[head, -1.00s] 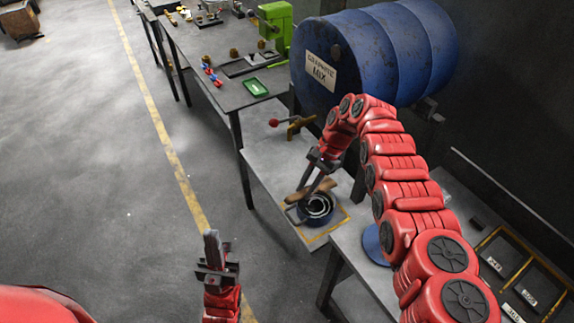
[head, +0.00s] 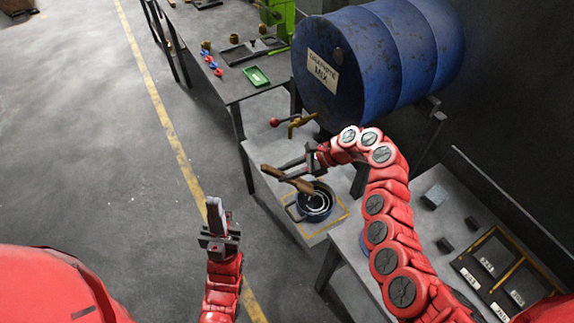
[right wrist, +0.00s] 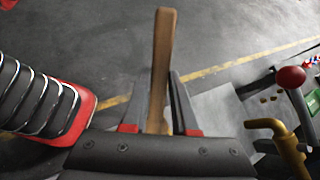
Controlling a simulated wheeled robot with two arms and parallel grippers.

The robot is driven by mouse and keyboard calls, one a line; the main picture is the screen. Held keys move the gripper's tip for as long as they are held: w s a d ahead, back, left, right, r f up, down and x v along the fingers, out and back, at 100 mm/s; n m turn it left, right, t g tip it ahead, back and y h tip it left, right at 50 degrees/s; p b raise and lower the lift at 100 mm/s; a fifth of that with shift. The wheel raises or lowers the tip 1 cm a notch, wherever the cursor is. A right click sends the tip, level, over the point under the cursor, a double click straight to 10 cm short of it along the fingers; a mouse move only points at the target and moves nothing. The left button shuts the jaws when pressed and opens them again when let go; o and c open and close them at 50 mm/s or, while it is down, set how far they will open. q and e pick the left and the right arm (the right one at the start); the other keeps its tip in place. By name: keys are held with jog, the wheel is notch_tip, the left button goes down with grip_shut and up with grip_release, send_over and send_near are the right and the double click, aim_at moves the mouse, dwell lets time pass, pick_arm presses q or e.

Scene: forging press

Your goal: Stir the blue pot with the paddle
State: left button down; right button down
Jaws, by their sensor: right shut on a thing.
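The blue pot (head: 318,214) stands on a low shelf, inside a yellow-outlined square. Pale ring shapes show inside it. My right gripper (head: 292,167) is shut on the wooden paddle (head: 274,173), above and to the left of the pot. The paddle slants, and one end is at the pot's upper left rim; I cannot tell whether it dips inside. In the right wrist view the paddle (right wrist: 163,60) stands up between the fingers; the pot is hidden there. My left gripper (head: 214,215) is away from the pot, over the floor, with no object visible in it; its finger gap is unclear.
A large blue drum (head: 385,60) with a brass tap (head: 300,121) and red knob lies behind the pot. A bench with a green tray (head: 256,76) stands further back. A grey table (head: 405,225) with a sectioned tray is at right.

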aim_at(299, 186)
jog(key=shift+w+d+f+b, duration=0.15)
jog(key=shift+f+b, duration=0.15)
jog(key=shift+d+f+b, duration=0.15)
jog(key=shift+f+b, duration=0.4)
jog(key=shift+b, duration=0.1)
jog(key=f+b, duration=0.2)
jog(key=d+f+b, duration=0.1)
jog(key=shift+w+d+f+b, duration=0.1)
jog(key=shift+w+b, duration=0.2)
jog(key=shift+b, duration=0.05)
jog(key=shift+f+b, duration=1.35)
jog(key=shift+f, duration=1.3)
